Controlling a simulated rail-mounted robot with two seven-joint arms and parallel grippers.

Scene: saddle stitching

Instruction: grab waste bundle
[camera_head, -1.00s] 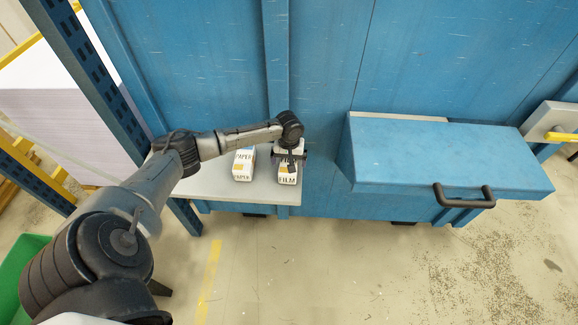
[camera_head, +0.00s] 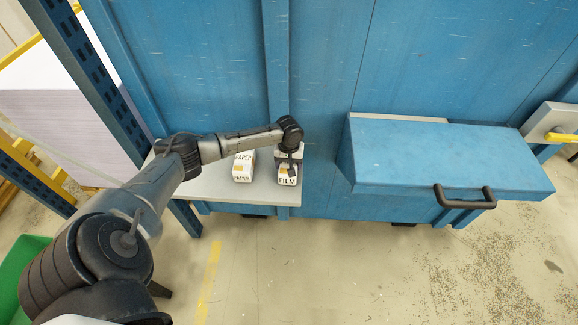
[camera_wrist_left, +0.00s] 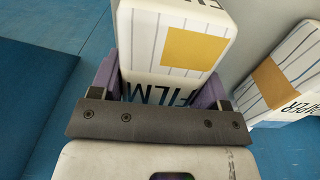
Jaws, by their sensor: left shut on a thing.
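A white bundle marked FILM (camera_head: 287,178) stands at the right end of a pale shelf. My left gripper (camera_head: 290,158) is above it and shut on it. In the left wrist view the purple fingers of the left gripper (camera_wrist_left: 160,90) lie on both sides of the FILM bundle (camera_wrist_left: 180,45), which has a yellow patch. A second white bundle marked PAPER (camera_head: 243,168) stands just left of it on the shelf, apart from the gripper. It also shows at the right of the wrist view (camera_wrist_left: 285,80). My right gripper is not in view.
The pale shelf (camera_head: 230,193) is fixed against a tall blue panel (camera_head: 190,70). A blue box with a black handle (camera_head: 440,155) juts out to the right. A blue rack upright (camera_head: 95,75) stands at the left. The floor in front is open.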

